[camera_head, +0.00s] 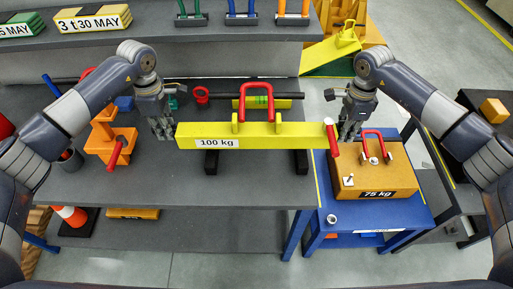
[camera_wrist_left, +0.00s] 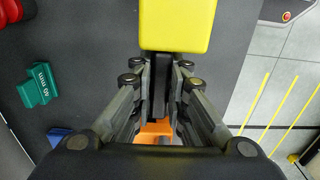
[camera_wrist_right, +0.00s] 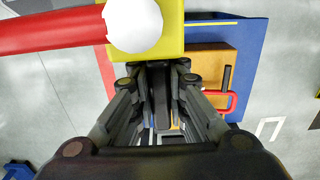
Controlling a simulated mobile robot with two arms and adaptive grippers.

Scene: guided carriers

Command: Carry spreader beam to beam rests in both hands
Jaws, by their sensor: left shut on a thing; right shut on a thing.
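The yellow spreader beam (camera_head: 270,136), marked 100 kg, lies level across the head view, with a red handle (camera_head: 256,87) on top. My left gripper (camera_head: 163,127) is shut on its left end, also seen in the left wrist view (camera_wrist_left: 176,24). My right gripper (camera_head: 348,126) is shut on its right end, beside a red bar with a white cap (camera_wrist_right: 133,24). Two black blocks, a left one (camera_head: 211,160) and a right one (camera_head: 301,161), show below the beam and look like the beam rests. I cannot tell whether the beam touches them.
The grey table (camera_head: 240,190) is bare in front of the beam. An orange 75 kg block (camera_head: 385,179) stands on a blue cart (camera_head: 345,212) at the right. A black bar (camera_head: 225,97) lies behind the beam.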

